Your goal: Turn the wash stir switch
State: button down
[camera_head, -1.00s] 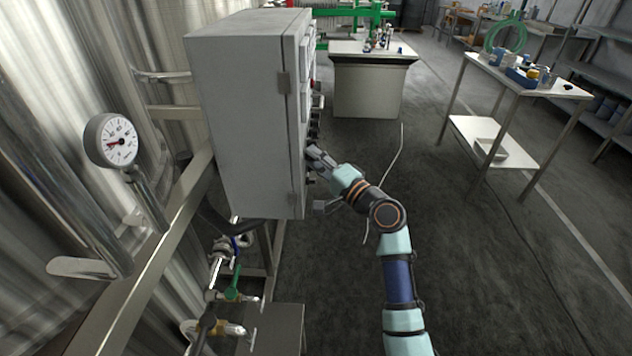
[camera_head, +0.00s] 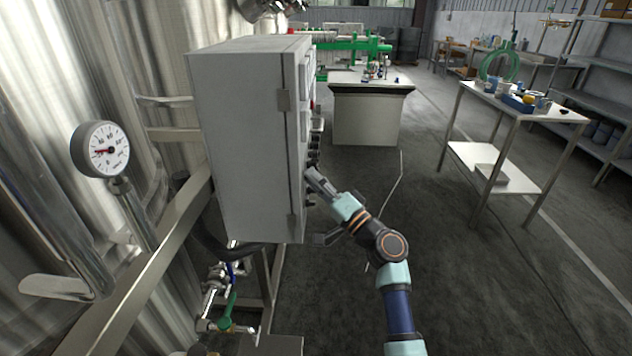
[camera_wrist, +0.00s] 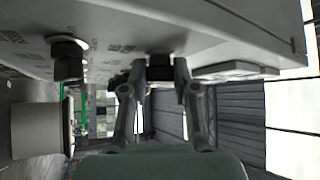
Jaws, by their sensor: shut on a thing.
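The grey control cabinet (camera_head: 247,140) stands left of centre in the head view, with its switch face turned to the right and seen edge-on. Several dark switches (camera_head: 314,150) stick out from that face. My gripper (camera_head: 312,178) is at the lower part of the face. In the wrist view my gripper (camera_wrist: 160,92) is shut on a black switch (camera_wrist: 160,68) on the panel (camera_wrist: 200,40). Another black switch (camera_wrist: 68,60) sits to its left, apart from the fingers. The labels are too blurred to read, so I cannot tell which switch is held.
A pressure gauge (camera_head: 101,149) and metal pipes stand left of the cabinet. Valves with a green handle (camera_head: 228,312) are below it. The floor right of my arm is clear.

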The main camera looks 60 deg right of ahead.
jog(key=c, duration=0.9)
grip_release()
jog(key=v, duration=1.2)
